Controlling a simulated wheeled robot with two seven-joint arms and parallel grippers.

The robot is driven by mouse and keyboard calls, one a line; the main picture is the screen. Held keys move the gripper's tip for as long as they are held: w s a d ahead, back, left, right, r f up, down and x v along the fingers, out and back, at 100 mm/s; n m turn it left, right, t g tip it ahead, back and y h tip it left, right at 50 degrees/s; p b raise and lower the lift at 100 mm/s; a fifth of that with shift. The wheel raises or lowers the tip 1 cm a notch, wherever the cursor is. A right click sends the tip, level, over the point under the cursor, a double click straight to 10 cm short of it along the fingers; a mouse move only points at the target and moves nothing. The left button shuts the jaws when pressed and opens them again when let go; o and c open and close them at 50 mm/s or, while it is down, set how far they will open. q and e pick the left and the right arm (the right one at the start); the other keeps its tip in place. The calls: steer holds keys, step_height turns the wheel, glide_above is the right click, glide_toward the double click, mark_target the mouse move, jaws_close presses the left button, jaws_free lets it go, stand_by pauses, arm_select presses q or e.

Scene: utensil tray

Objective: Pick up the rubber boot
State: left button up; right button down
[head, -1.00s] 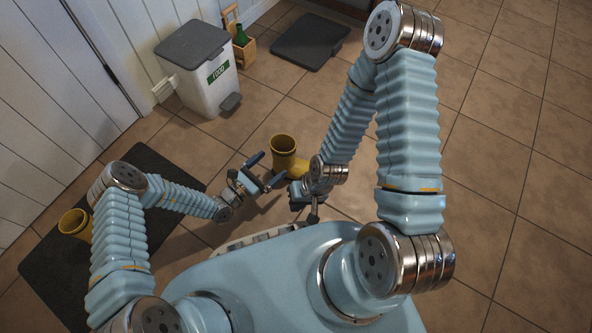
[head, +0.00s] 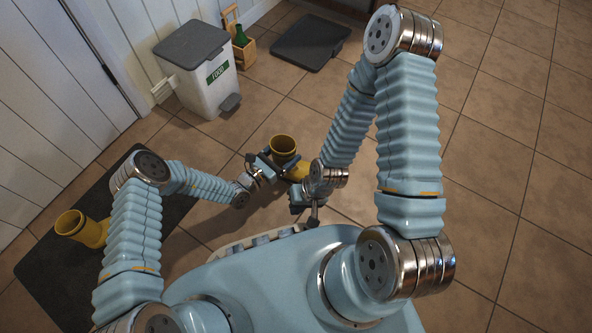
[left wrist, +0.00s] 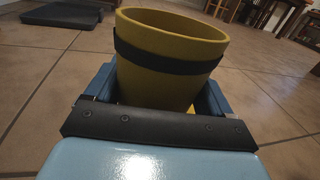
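A yellow rubber boot (head: 283,146) stands upright on the tiled floor ahead of me, its round opening facing up and its foot pointing right. In the left wrist view, its shaft (left wrist: 170,62) with a dark band fills the space between my blue fingers. My left gripper (head: 270,166) is open around the near side of the shaft, one finger on each side. Whether the fingers touch the boot is unclear.
A second yellow boot (head: 82,228) stands on a dark mat (head: 45,270) at the left, behind my left arm. A white bin with a grey lid (head: 208,85), a wooden carrier with a green bottle (head: 241,47) and a grey flat slab (head: 311,40) are farther back. Floor right is clear.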

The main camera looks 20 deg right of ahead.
arm_select(q)
steer(key=c, duration=1)
steer(key=shift+r, duration=0.15)
